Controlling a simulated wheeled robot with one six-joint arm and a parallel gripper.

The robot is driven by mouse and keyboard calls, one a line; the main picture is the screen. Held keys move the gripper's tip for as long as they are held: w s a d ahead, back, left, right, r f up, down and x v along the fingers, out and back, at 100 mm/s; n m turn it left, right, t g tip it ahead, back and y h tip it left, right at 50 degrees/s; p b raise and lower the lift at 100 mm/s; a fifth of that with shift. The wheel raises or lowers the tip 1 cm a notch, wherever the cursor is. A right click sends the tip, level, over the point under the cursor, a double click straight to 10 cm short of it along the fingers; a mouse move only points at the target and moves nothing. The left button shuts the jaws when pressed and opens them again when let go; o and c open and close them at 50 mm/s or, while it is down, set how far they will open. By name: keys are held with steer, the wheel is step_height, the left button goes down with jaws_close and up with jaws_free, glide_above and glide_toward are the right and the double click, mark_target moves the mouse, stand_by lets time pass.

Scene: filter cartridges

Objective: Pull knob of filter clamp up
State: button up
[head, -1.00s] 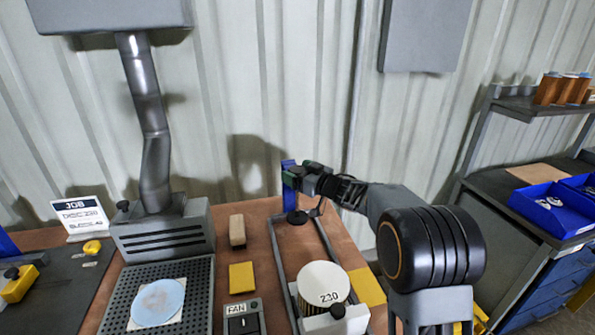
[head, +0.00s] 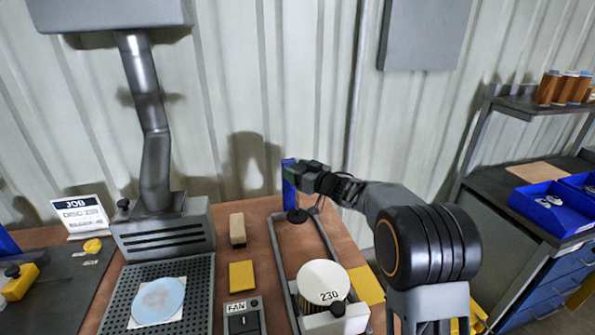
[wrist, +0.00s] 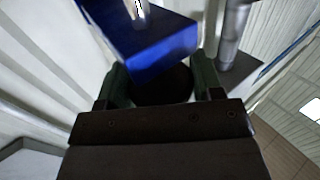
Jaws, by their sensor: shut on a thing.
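The filter clamp is a grey frame (head: 275,258) on the bench with a blue upright (head: 287,184) at its far end. A dark round pad (head: 297,216) sits at the foot of the upright. My gripper (head: 296,172) is at the top of the upright. In the wrist view my gripper (wrist: 163,82) has its green fingers on either side of a dark round knob (wrist: 165,84), just beside the blue block (wrist: 150,45). It is shut on this knob. A white-topped filter cartridge marked 230 (head: 322,281) stands at the near end of the frame.
A perforated tray with a pale blue disc (head: 158,300) and a grey duct box (head: 163,236) stand to the left. A wooden block (head: 237,229), a yellow pad (head: 241,276) and a FAN switch (head: 243,318) lie between. A shelf and blue bins (head: 548,208) are at right.

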steer(key=shift+c, duration=1)
step_height(320, 180, up, 5)
steer(key=p, duration=0.4)
steer(key=shift+r, duration=0.15)
steer(key=shift+f, duration=0.2)
steer(key=o, duration=1.3)
steer(key=b+v, duration=0.2)
steer(key=v, duration=1.1)
steer(key=shift+s+d, duration=0.25)
steer(key=shift+d, duration=0.05)
